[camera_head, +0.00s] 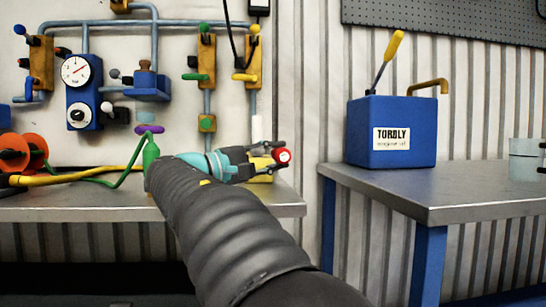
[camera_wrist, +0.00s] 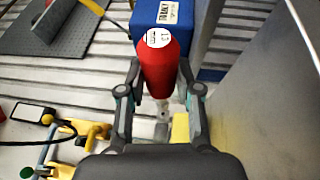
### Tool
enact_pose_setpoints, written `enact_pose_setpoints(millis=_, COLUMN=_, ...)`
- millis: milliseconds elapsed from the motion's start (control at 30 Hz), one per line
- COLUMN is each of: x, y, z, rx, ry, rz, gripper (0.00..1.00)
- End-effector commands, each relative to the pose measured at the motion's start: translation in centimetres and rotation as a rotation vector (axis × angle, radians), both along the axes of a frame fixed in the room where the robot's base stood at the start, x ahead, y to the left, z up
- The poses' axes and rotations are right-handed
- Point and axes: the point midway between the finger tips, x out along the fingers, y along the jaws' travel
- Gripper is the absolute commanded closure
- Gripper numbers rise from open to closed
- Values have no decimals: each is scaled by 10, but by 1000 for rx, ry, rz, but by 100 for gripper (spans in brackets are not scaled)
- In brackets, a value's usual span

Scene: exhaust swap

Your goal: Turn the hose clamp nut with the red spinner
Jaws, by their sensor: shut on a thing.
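The red spinner (camera_wrist: 158,62) with a white round end label is between the two fingers of my gripper (camera_wrist: 159,82) in the wrist view. My gripper is shut on it. A grey metal piece shows at the spinner's lower end, by a yellow block (camera_wrist: 181,128). In the head view my gripper (camera_head: 272,155) is over the right end of the left bench, with the spinner's red and white end (camera_head: 284,156) facing the camera. I cannot make out the hose clamp or its nut in either view, nor whether the spinner touches it.
Pipes, valves and a gauge (camera_head: 76,71) are on the wall behind. A blue box (camera_head: 392,130) and a grey bin (camera_head: 526,160) stand on the right bench (camera_head: 450,190); a gap separates the benches.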

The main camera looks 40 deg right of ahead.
Motion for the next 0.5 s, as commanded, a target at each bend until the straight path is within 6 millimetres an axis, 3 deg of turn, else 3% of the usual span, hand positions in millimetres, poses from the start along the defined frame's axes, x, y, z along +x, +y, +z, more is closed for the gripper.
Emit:
enact_pose_setpoints(millis=100, x=-4, y=3, z=0, rx=0, ry=-4, rz=-1, gripper=100)
enact_pose_setpoints(millis=500, x=25, y=-14, z=3, rx=1, ry=-1, rz=-2, gripper=100)
